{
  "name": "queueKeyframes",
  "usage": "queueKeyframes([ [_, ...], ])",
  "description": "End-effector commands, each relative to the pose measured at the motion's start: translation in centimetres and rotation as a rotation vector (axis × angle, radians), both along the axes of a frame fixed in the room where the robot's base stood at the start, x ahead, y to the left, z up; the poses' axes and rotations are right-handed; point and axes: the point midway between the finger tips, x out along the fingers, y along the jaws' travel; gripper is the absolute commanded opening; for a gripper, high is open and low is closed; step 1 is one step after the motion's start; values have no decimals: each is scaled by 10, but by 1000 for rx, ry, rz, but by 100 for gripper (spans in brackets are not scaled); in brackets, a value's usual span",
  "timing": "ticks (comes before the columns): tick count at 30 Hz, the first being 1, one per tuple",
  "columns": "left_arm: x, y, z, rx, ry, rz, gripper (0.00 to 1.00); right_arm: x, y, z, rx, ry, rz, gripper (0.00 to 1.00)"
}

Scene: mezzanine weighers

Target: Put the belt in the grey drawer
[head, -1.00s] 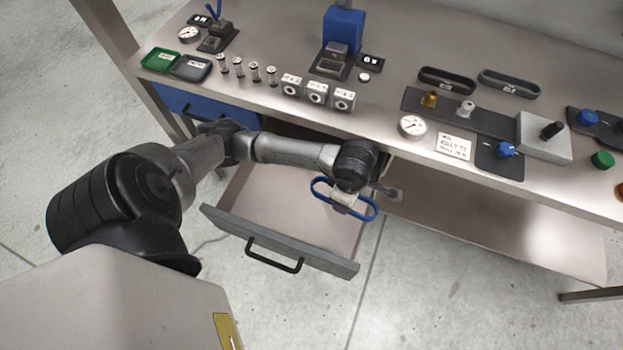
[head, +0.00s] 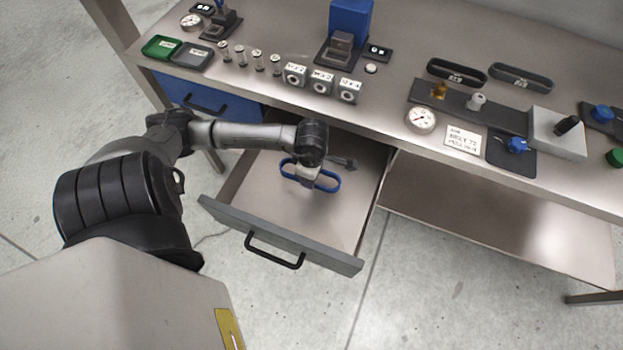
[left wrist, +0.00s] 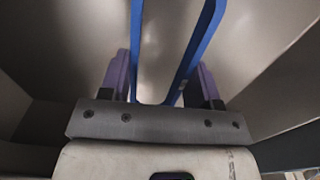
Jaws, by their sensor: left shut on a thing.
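A blue loop belt (head: 327,184) is held by my left gripper (head: 309,175) over the open grey drawer (head: 290,262). In the left wrist view the blue belt (left wrist: 204,45) runs up between the two purple-sided fingers of the gripper (left wrist: 158,92), which are shut on it. The drawer is pulled out below the bench, and the part of its floor that shows is bare. The belt appears above the drawer floor, inside the walls' outline; I cannot tell its exact height. My right gripper is not in view.
A blue drawer (head: 208,100) left of the grey one is closed. Two dark belts (head: 457,72) lie on the bench top (head: 400,60) at the back right. Gauges, small weights, labelled blocks and valves crowd the bench. A lower shelf (head: 500,230) is to the right.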

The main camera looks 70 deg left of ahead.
Motion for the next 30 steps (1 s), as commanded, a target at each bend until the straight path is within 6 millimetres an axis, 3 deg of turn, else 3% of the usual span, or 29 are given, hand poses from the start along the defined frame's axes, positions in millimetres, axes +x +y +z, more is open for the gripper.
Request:
queueKeyframes([
  [5,0,0,-9,-1,0,1,33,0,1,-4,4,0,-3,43],
  [12,0,0,-39,-1,0,1,33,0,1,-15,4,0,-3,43],
  [25,0,1,-44,1,-1,-1,33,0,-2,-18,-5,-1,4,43],
  [26,0,1,-44,1,-1,-1,58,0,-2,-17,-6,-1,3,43],
  [30,0,1,-43,1,-1,-1,71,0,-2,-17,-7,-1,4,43],
])
